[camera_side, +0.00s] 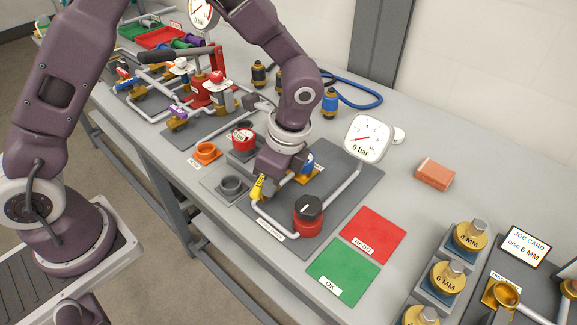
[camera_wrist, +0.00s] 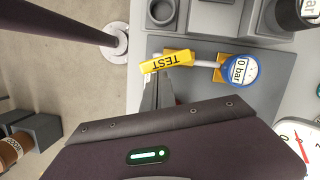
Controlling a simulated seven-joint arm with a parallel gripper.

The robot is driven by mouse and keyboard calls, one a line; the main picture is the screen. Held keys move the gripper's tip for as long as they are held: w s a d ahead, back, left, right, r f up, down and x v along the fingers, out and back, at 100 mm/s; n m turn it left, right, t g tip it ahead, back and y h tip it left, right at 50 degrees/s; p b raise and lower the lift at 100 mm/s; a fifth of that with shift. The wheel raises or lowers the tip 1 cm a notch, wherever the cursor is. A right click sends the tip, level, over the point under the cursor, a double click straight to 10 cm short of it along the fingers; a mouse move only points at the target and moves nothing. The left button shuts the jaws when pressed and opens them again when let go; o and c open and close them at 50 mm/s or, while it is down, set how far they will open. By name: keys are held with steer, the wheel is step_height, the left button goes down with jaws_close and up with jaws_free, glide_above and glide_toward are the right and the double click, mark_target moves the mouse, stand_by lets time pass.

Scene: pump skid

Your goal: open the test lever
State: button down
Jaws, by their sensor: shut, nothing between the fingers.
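The test lever is a yellow handle marked TEST (camera_wrist: 167,61), lying crosswise just beyond my fingertips in the wrist view. In the side view the yellow handle (camera_side: 258,187) shows below my gripper, partly covered by it. My gripper (camera_wrist: 163,80) is shut and empty, with its fingers beside the handle; I cannot tell whether they touch it. In the side view my gripper (camera_side: 265,178) is low over the grey pump plate, its fingertips mostly hidden.
A black-and-red knob (camera_side: 308,215) stands on the plate near the lever. A white gauge (camera_side: 369,138) reads 0 bar behind it. Red (camera_side: 373,234) and green (camera_side: 343,273) pads lie to the right.

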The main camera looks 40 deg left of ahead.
steer(key=shift+s+a+m, duration=0.15)
steer(key=shift+s+m, duration=0.1)
steer(key=shift+m, duration=0.35)
steer(key=shift+w, duration=0.1)
steer(key=shift+w+a, duration=0.55)
steer(key=shift+w, duration=0.05)
steer(key=d+r, duration=0.6)
steer(key=r, duration=0.3)
steer(key=shift+d+r, duration=0.3)
steer(key=shift+r, duration=0.1)
steer(key=shift+s, duration=0.1)
